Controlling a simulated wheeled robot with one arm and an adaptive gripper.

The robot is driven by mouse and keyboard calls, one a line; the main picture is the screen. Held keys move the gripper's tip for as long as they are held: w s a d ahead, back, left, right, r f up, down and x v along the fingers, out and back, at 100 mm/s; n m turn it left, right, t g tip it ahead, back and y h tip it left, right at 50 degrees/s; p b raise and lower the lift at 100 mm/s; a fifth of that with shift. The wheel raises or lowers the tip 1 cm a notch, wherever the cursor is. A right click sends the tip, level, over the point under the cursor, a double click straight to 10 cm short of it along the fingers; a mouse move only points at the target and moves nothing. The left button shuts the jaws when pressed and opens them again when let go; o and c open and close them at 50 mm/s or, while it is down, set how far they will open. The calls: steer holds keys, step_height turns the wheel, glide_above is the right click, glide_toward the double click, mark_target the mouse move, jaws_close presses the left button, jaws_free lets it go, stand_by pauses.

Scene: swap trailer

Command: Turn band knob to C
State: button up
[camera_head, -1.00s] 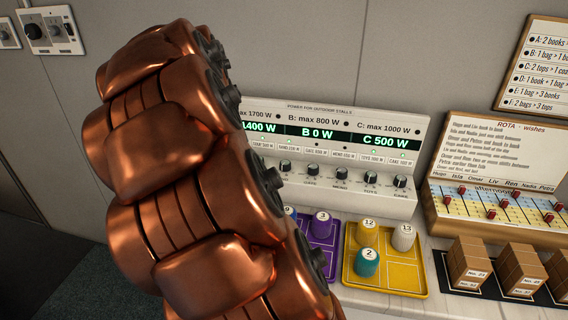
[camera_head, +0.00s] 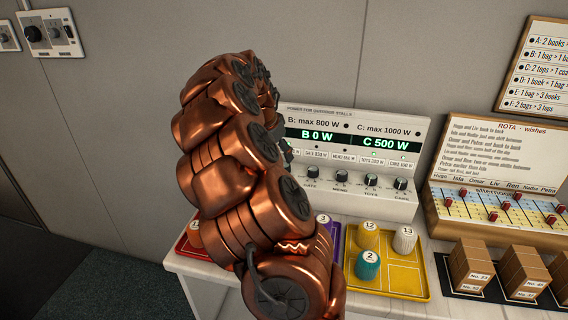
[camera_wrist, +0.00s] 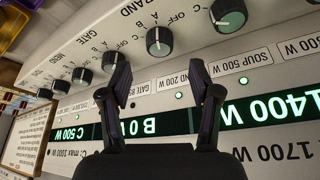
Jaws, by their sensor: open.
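The band knob (camera_wrist: 159,41) is a dark round knob with a light pointer mark, below the word BAND in the wrist view, which is upside down. I cannot tell for sure which letter the mark points at. My gripper (camera_wrist: 158,62) is open and empty. Its two dark fingers point at the panel, and the band knob shows in the gap just beyond the tips, apart from them. In the head view my arm hides the band knob and most of the gripper. The power panel (camera_head: 430,127) reads B 0 W and C 500 W; the wrist view adds A 1400 W.
Neighbouring knobs are close: the soup knob (camera_wrist: 228,15) on one side and the gate knob (camera_wrist: 112,62) on the other. A yellow tray (camera_head: 412,283) with numbered pegs lies below the panel. The rota board (camera_head: 490,155) stands to the right.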

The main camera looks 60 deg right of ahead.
mark_target(285, 165)
steer(key=p+x, duration=0.1)
steer(key=x, duration=0.4)
steer(key=shift+d+f, duration=0.1)
steer(key=shift+f, duration=0.3)
steer(key=c, duration=1.1)
steer(key=shift+c, duration=0.2)
